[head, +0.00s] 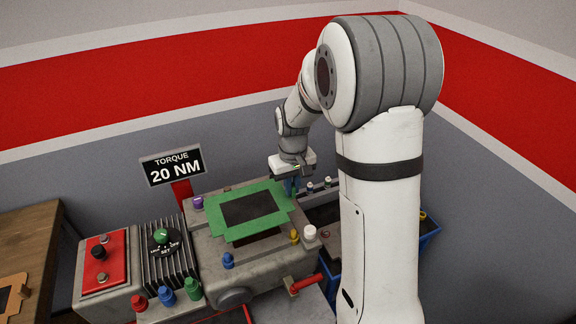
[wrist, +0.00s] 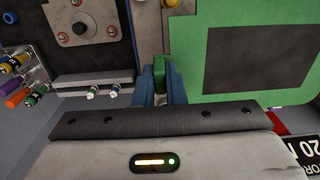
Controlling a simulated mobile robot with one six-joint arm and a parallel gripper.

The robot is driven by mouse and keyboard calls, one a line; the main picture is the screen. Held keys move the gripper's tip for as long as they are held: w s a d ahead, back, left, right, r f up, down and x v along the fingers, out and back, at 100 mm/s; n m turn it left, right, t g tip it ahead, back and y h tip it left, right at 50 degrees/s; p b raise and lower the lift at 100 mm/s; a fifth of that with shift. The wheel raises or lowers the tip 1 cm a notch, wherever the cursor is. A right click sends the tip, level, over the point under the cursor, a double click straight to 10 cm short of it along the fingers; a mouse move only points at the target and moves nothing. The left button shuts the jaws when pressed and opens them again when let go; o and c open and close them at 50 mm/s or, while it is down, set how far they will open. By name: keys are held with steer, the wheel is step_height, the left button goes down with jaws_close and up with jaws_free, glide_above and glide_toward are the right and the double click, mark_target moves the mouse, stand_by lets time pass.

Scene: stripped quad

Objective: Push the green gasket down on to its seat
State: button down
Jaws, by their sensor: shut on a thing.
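The green gasket (head: 222,231) is a flat frame with a dark rectangular opening, above the grey housing (head: 208,258). Dark opening shows below its front edge in the head view; whether it touches the housing all round I cannot tell. In the wrist view the gasket (wrist: 190,80) fills the upper right. My gripper (head: 291,186) is at the gasket's far right edge. In the wrist view my gripper's blue fingers (wrist: 160,84) are shut on a narrow green piece that looks like a tab of the gasket. The join is partly hidden.
Several coloured knobs surround the housing, among them a purple one (head: 198,203), a blue one (head: 228,260) and a white one (head: 309,232). A torque sign (head: 172,167) stands behind. A blue bin (head: 430,236) is at right, partly behind my arm.

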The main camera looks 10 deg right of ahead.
steer(key=shift+w+d, duration=0.2)
steer(key=shift+w, duration=0.15)
steer(key=shift+r, duration=0.1)
steer(key=shift+s, duration=0.1)
steer(key=shift+f+b, duration=0.3)
steer(key=shift+b, duration=0.1)
steer(key=shift+f+b, duration=2)
steer(key=shift+f, duration=0.65)
steer(key=shift+s+f+b, duration=0.1)
steer(key=shift+f+b, duration=1.65)
steer(key=shift+f, duration=0.3)
steer(key=c, duration=1.4)
jaws_free()
